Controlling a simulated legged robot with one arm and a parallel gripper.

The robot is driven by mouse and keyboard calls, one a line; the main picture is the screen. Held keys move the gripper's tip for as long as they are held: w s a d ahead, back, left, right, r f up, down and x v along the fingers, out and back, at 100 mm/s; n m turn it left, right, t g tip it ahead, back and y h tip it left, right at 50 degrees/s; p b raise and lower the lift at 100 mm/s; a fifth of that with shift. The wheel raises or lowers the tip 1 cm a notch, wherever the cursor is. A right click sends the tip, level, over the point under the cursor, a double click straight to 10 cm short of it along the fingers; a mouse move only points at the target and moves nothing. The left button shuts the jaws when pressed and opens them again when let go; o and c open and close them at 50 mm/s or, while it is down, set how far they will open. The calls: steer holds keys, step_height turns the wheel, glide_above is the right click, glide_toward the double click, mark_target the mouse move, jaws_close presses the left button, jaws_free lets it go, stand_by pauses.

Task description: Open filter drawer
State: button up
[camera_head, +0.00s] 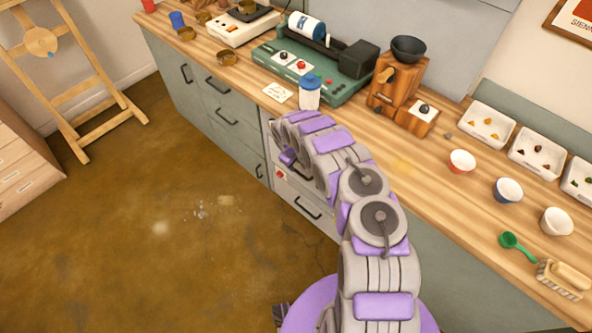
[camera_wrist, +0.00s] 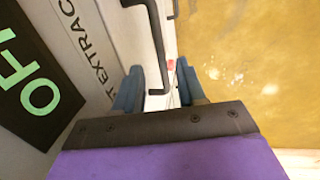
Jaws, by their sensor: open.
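In the wrist view a black bar handle (camera_wrist: 156,45) stands on a pale drawer front. My gripper (camera_wrist: 158,66) is open, with one blue finger on each side of the handle's near end. No contact with the fingers shows, and the depth between them is hard to judge. In the head view my arm reaches over the counter edge to the pale drawer unit, and my gripper (camera_head: 288,157) is mostly hidden by the arm. A lower drawer handle (camera_head: 308,208) shows beside the arm. The drawer fronts visible there look flush.
Dark panel (camera_wrist: 38,95) with green lettering and "EXTRACT" label lie left of the fingers. The wooden counter (camera_head: 400,165) holds a green machine (camera_head: 335,85), a wooden grinder (camera_head: 393,85) and several bowls. Open floor (camera_head: 170,220) lies in front of the cabinets.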

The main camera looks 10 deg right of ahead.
mark_target(297, 171)
steer(key=shift+w+d+f+b, duration=0.1)
steer(key=shift+d+f+b, duration=0.05)
steer(key=shift+f, duration=0.7)
steer(key=shift+w+d+f+b, duration=0.15)
steer(key=shift+f, duration=0.7)
steer(key=shift+w+d+f+b, duration=0.1)
steer(key=shift+d+f+b, duration=0.05)
steer(key=shift+f, duration=0.7)
jaws_close()
